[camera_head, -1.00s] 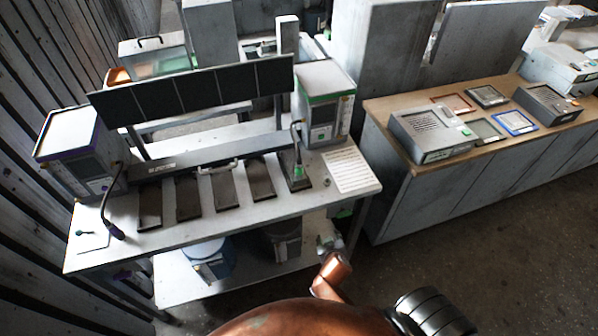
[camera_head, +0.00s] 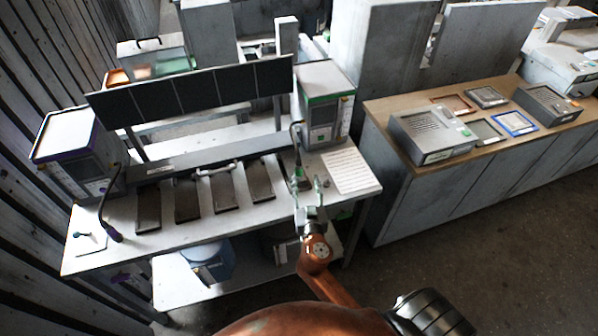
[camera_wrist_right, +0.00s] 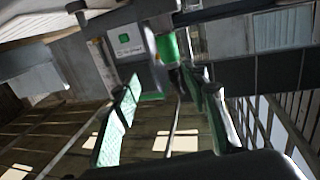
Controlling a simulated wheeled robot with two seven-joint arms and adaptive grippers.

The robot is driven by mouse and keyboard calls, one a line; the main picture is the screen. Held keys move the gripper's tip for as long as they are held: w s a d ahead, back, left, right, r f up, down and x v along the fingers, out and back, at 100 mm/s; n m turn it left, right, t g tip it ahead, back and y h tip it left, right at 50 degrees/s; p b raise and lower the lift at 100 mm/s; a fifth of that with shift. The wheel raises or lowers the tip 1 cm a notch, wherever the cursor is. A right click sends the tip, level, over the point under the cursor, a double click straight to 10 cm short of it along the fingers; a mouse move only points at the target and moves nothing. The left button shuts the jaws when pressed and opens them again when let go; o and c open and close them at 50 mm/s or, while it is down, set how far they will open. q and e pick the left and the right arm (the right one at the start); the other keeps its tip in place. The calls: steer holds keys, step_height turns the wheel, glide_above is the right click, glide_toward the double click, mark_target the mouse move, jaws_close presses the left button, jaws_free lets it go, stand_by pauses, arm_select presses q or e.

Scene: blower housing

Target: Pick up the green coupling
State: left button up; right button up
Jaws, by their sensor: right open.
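The green coupling (camera_head: 299,172) sits at the lower end of a dark cable at the right end of the white workbench, partly hidden by my right gripper. In the right wrist view it is a green cylinder (camera_wrist_right: 168,47) with a dark part below it. My right gripper (camera_head: 309,187) is open and close in front of the coupling. In the right wrist view its green-padded fingers (camera_wrist_right: 164,85) stand apart, and the coupling appears between and just beyond their tips. I cannot tell that they touch it. My left gripper is not in view.
The white workbench (camera_head: 195,236) carries several dark slots, a green-edged box (camera_head: 325,112), a purple-edged box (camera_head: 75,150) and a white printed sheet (camera_head: 350,171). A purple-tipped cable (camera_head: 113,233) hangs at the left. A blue bucket (camera_head: 212,262) stands on the lower shelf.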

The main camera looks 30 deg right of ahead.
mark_target(299, 168)
steer(key=shift+w+a+r+t, duration=0.15)
steer(key=shift+w+a+r, duration=0.1)
steer(key=shift+w, duration=0.25)
steer(key=shift+w+a+r+t, duration=0.15)
steer(key=shift+w+a+r, duration=0.05)
steer(key=shift+w, duration=0.3)
steer(key=x, duration=0.2)
steer(key=p+x, duration=0.1)
steer(key=x, duration=0.3)
steer(key=shift+w+d+f+p, duration=0.2)
steer(key=shift+w+f+p, duration=0.15)
steer(key=shift+f+p, duration=0.05)
steer(key=shift+c, duration=0.2)
jaws_close()
